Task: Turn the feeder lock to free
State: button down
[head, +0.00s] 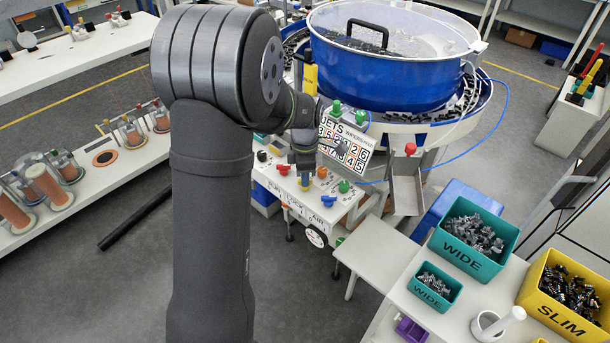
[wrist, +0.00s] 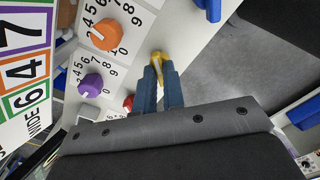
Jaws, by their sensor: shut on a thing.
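In the wrist view my gripper (wrist: 161,82) is shut on a yellow lever (wrist: 158,58) on the white control panel (wrist: 142,28). The blue-grey fingers stand on either side of the lever and cover part of it. In the head view my gripper (head: 304,175) is down at the panel, above the printed word LOCK (head: 295,209), and mostly hides the lever. Which way the lever points relative to any free mark cannot be told.
A blue lever (wrist: 210,8) sits close by. An orange dial (wrist: 105,35), a purple dial (wrist: 90,85) and a red knob (wrist: 128,102) are near the fingers. The blue bowl (head: 392,60) stands behind the panel. A sign (head: 345,140) rises close to my wrist.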

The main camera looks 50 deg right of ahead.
jog(key=c, duration=1.5)
grip_release()
notch_tip(320, 180, up, 18)
jog(key=shift+f, duration=0.25)
notch_tip(320, 180, down, 18)
jog(key=shift+r, duration=0.2)
jog(key=shift+r, duration=0.1)
